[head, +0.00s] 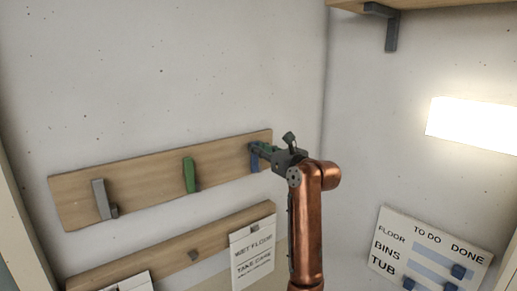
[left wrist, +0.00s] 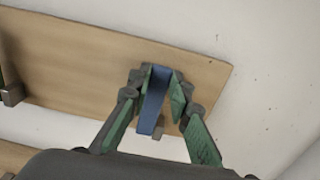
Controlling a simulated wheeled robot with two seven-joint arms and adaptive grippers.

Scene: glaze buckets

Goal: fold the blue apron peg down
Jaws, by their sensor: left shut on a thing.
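The blue apron peg (head: 254,161) is at the right end of the upper wooden board (head: 142,181) on the wall. My left gripper (head: 261,150) is at this peg and partly covers it in the head view. In the left wrist view the blue peg (left wrist: 152,103) lies between the green-padded fingers of my left gripper (left wrist: 158,80), which is shut on it. The peg runs along the face of the board, with a small grey block (left wrist: 158,132) by its lower end. My right gripper is not in view.
A green peg (head: 189,175) and a grey peg (head: 100,199) stand on the same board, to the left. A lower board (head: 170,250) carries white signs (head: 253,254). A lettered task board (head: 429,250) is at lower right, and a shelf bracket (head: 390,30) is above.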

